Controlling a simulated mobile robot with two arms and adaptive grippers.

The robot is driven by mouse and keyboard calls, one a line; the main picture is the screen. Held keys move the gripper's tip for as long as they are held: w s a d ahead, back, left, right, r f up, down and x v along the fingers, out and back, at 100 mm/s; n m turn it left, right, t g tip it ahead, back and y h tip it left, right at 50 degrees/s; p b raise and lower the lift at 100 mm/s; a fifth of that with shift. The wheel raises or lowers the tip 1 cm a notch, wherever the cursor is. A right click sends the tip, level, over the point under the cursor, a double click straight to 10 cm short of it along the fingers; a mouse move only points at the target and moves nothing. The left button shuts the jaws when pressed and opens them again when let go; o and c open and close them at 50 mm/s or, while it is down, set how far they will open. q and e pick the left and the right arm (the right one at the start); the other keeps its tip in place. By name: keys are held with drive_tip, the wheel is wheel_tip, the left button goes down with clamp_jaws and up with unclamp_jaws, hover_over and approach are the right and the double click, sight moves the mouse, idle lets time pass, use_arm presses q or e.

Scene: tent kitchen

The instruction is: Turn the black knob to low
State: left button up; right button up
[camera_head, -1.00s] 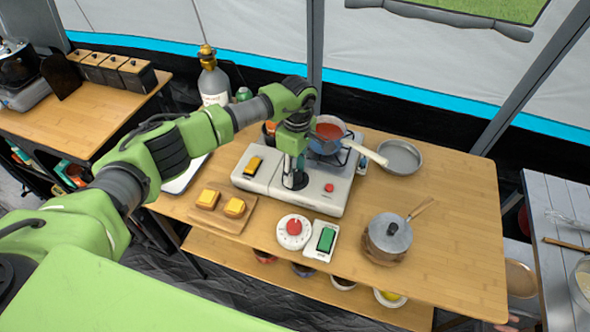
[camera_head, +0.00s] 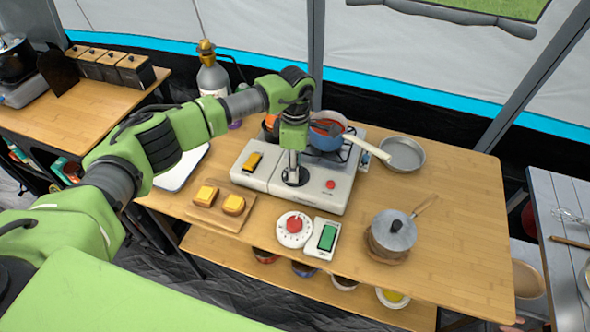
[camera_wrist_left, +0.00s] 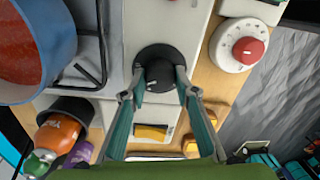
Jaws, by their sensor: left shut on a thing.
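The black knob (camera_head: 296,180) sits on the top of the white stove (camera_head: 325,192), left of its red button (camera_head: 331,184). My left gripper (camera_head: 293,172) points down onto the knob. In the left wrist view the knob (camera_wrist_left: 160,58) is round with a raised grip and a short white mark. The two teal fingers of my left gripper (camera_wrist_left: 160,84) are closed on its grip, one on each side. Part of the grip is hidden between the fingers. My right gripper is out of view.
A blue pot (camera_head: 325,142) with red sauce stands on the burner behind the gripper, its pale handle reaching right. A yellow switch (camera_head: 254,162) is left of the knob. A timer (camera_head: 293,230), a bread board (camera_head: 208,217) and a lidded saucepan (camera_head: 393,232) stand nearby.

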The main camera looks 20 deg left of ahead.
use_arm(q)
drive_tip(key=n+b, duration=0.1)
drive_tip(key=n, duration=0.1)
drive_tip(key=shift+n, duration=0.4)
drive_tip(key=n+b, duration=0.1)
drive_tip(key=n, duration=0.2)
drive_tip(key=shift+n, duration=0.3)
drive_tip(key=n+b, duration=0.1)
drive_tip(key=n, duration=0.5)
drive_tip(key=shift+h, duration=0.3)
drive_tip(key=n+b, duration=0.1)
drive_tip(key=n, duration=0.5)
drive_tip(key=shift+s+n+t, duration=0.1)
drive_tip(key=shift+n+t, duration=0.3)
drive_tip(key=n, duration=0.5)
drive_tip(key=shift+d+r+n, duration=0.1)
drive_tip(key=shift+n, duration=0.2)
drive_tip(key=o, duration=1.1)
